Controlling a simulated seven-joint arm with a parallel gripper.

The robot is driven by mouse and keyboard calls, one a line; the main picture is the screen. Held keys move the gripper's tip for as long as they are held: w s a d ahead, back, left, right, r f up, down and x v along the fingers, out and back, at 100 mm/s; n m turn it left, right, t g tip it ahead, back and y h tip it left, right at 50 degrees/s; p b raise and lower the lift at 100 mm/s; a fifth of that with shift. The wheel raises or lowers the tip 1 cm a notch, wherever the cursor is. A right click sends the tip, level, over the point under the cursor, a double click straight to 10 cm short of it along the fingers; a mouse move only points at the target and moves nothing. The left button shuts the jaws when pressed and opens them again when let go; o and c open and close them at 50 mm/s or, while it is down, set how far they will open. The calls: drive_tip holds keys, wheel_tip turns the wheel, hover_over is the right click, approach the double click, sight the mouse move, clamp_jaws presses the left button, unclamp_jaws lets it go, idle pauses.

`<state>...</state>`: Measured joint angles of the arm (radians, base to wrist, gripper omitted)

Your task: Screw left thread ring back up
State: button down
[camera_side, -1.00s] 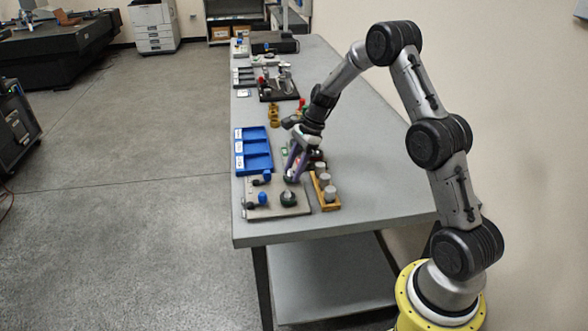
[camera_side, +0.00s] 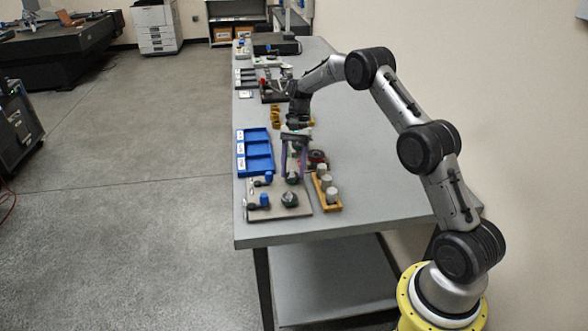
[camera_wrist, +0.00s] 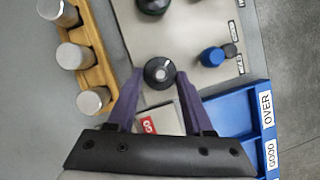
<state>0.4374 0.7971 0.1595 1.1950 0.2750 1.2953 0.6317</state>
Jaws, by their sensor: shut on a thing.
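A dark round thread ring (camera_wrist: 160,73) with a grey centre sits on a light fixture plate (camera_wrist: 195,25). My gripper (camera_wrist: 158,80) is shut on this ring, one purple finger on each side. In the side view my gripper (camera_side: 292,176) reaches down to the far end of the plate (camera_side: 268,213), and its fingers partly hide the ring. A second dark ring (camera_side: 289,199) stands nearer the front of the plate. It also shows, cut off, at the top of the wrist view (camera_wrist: 152,5). I cannot tell how far the held ring is screwed.
A wooden block (camera_side: 328,206) with three grey cylinders stands right of the plate. A blue compartment tray (camera_side: 240,165) lies behind it, at left. Blue-topped pieces (camera_wrist: 212,57) and small dark pieces stand on the plate. A red-labelled block (camera_wrist: 148,125) lies near my fingers.

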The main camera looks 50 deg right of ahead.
drive_tip(key=n, duration=0.2)
drive_tip(key=n+g+h, duration=0.1)
drive_tip(key=n, duration=0.2)
drive_tip(key=shift+w+a+f+n+g, duration=0.15)
drive_tip(key=shift+w+f+n+g, duration=0.05)
drive_tip(key=shift+f+n+g, duration=0.1)
drive_tip(key=shift+a+n+g+h, duration=0.1)
drive_tip(key=shift+n+g+h, duration=0.25)
drive_tip(key=shift+n, duration=0.75)
drive_tip(key=shift+a+n+g+h, duration=0.15)
drive_tip(key=shift+n+h, duration=0.4)
drive_tip(key=shift+n, duration=0.55)
drive_tip(key=shift+c, duration=1.4)
unclamp_jaws()
drive_tip(key=shift+w, duration=0.1)
drive_tip(key=shift+r, duration=0.15)
drive_tip(key=v, duration=0.6)
drive_tip(key=shift+w+r, duration=0.15)
drive_tip(key=shift+r, duration=0.05)
drive_tip(key=shift+w+d+r, duration=0.1)
drive_tip(key=shift+w+r, duration=0.05)
drive_tip(key=shift+r, duration=0.35)
